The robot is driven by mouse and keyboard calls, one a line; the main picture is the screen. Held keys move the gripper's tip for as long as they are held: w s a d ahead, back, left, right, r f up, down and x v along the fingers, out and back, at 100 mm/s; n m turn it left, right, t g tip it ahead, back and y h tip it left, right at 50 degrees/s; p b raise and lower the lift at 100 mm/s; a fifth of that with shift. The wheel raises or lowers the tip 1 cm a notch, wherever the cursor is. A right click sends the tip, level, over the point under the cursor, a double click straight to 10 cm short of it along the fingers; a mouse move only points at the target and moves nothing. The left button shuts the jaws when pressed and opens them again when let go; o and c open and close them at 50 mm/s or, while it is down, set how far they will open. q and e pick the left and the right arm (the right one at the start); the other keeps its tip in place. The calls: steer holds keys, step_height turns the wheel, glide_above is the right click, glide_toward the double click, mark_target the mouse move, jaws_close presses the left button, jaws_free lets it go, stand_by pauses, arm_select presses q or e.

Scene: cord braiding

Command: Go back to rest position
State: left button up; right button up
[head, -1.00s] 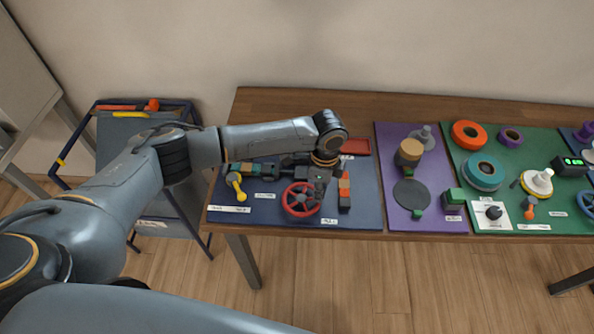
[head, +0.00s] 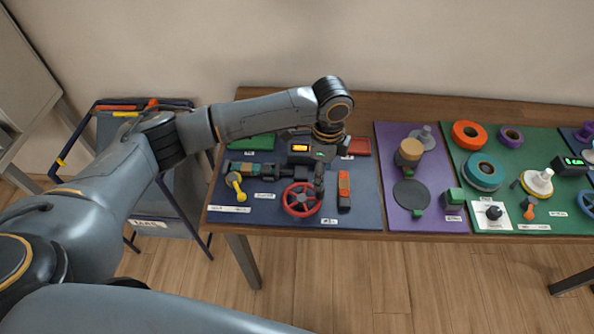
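My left arm (head: 265,109) reaches in from the left over the blue mat (head: 364,207) at the table's left end. Its wrist is bent downward above the mat, and my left gripper (head: 320,178) hangs below it, small and dark. I cannot make out whether its fingers are open or shut, or whether it touches anything. A black device with a lit orange display (head: 300,148) is just left of the wrist. A red handwheel (head: 301,200) lies below it, and an orange and black block (head: 344,190) is to its right. My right gripper is out of view.
A purple mat (head: 443,163) and a green mat (head: 549,143) with several discs and knobs lie to the right. A green tray (head: 250,143) and a red tray (head: 358,147) are at the blue mat's back. A cart (head: 150,105) stands left of the table (head: 270,97).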

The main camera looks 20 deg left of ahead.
arm_select(q)
step_height(320, 180, up, 4)
steer(key=s+d+f+n+t+h, duration=0.1)
steer(key=s+d+f+n+h, duration=0.1)
steer(key=s+d+f+n, duration=0.3)
steer(key=s+d+f+t+h, duration=0.1)
steer(key=s+d+f+h, duration=0.15)
steer(key=s, duration=0.55)
steer(key=s+a+f+n+t+y, duration=0.1)
steer(key=s+a+f+n+y, duration=0.1)
steer(key=s+a+n, duration=0.55)
steer(key=s+a+f+n+y, duration=0.15)
steer(key=s+a+n, duration=0.3)
steer(key=a, duration=0.65)
step_height(320, 180, down, 28)
steer(key=s+r+b, duration=0.1)
steer(key=s, duration=0.2)
steer(key=s+a+f+m+g+y, duration=0.1)
steer(key=s+a+f+g, duration=0.1)
steer(key=s+f, duration=1.3)
steer(key=shift+s+a+f+b, duration=0.25)
steer(key=shift+s+f+b, duration=0.1)
steer(key=shift+s, duration=0.1)
